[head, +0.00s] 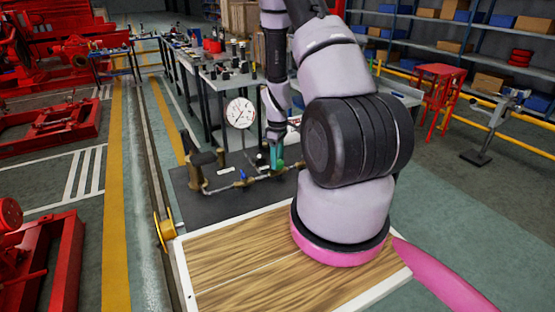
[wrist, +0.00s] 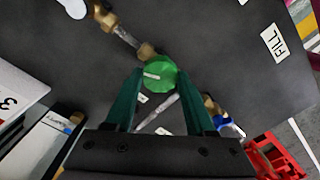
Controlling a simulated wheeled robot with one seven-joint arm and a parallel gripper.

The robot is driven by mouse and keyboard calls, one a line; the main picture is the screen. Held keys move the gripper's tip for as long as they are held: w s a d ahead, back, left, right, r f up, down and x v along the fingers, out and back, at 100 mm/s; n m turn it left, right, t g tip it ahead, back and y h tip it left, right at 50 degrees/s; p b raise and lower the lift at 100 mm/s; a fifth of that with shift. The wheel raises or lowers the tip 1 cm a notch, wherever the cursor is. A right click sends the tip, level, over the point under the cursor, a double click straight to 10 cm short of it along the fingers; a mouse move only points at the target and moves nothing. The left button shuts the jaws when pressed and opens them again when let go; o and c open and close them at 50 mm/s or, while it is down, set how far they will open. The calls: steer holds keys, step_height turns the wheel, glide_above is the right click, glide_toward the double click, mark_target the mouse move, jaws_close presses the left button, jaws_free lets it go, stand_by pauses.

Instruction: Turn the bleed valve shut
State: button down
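A round green valve knob (wrist: 161,74) with a pale mark on its face sits on a brass and grey pipe run. No label in view tells me that it is the bleed valve. My gripper (wrist: 160,76) has its two green fingers on either side of this knob, the tips close to its rim. I cannot tell whether they press on it or stand slightly apart. In the head view my gripper (head: 277,157) reaches down at the pipe run, and the knob is hidden behind it.
A blue handle (head: 242,175) sits left of my gripper on the same pipe, near brass fittings (head: 196,172). A white dial gauge (head: 240,113) stands behind. A FILL label (wrist: 276,43) lies on the dark plate. Wooden boards (head: 240,262) are in front.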

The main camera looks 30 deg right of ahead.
steer(key=shift+m, duration=0.4)
steer(key=m, duration=0.4)
steer(key=shift+m, duration=0.4)
steer(key=m, duration=1.1)
steer(key=shift+m, duration=0.4)
steer(key=m, duration=0.5)
steer(key=shift+d, duration=0.1)
steer(key=shift+m, duration=0.4)
steer(key=shift+c, duration=1.2)
jaws_free()
steer(key=shift+r, duration=0.1)
